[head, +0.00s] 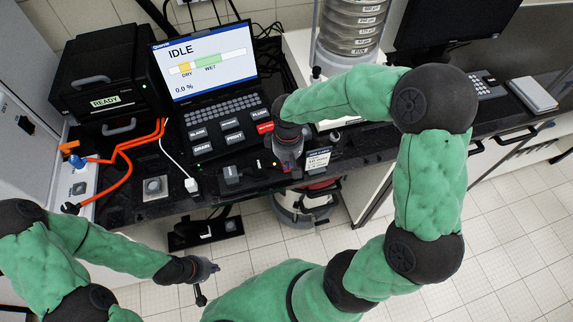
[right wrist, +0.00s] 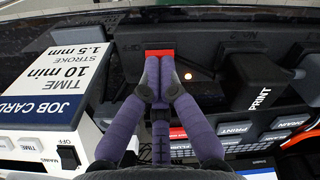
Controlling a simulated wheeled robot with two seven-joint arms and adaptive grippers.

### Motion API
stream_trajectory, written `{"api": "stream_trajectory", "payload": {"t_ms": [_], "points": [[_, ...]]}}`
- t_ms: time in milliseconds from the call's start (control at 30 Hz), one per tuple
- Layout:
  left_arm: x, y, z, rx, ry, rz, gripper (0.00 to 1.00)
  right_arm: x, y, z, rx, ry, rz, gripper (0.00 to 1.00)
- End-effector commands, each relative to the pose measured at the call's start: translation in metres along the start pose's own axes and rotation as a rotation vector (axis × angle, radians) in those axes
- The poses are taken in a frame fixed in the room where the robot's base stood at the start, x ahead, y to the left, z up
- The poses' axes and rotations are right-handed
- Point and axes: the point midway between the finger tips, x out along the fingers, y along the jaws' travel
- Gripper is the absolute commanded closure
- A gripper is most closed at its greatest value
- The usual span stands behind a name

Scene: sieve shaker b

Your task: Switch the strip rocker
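The strip (right wrist: 208,52) is a dark bar along the bench edge in the right wrist view. A red rocker (right wrist: 160,53) sits on it, beside a small glowing light (right wrist: 188,76). My right gripper (right wrist: 158,65) has its purple fingers drawn together, with the tips at the red rocker's near edge; contact is unclear. Nothing shows between the fingers. In the head view the right gripper (head: 288,168) points down at the bench edge and hides the rocker. My left gripper (head: 207,280) hangs over the floor in front of the bench, empty; its finger opening is unclear.
A job card (head: 318,159) stands right of the right gripper. A sieve stack (head: 350,28) stands behind. Orange cables (head: 125,155) lie at the left.

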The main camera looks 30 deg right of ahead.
Motion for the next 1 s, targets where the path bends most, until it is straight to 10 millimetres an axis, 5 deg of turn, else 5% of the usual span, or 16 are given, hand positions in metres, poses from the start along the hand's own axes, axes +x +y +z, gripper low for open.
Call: {"api": "stream_trajectory", "payload": {"t_ms": [467, 1000], "points": [[0.002, -0.001, 0.0, 0.0, 0.0, 0.0, 1.0, 0.004, 0.0, 0.0, 0.0, 0.0, 0.0, 1.0], [-0.024, 0.008, 0.001, 0.0, 0.0, 0.0, 1.0, -0.031, 0.0, 0.0, 0.0, 0.001, 0.001, 1.0]]}}
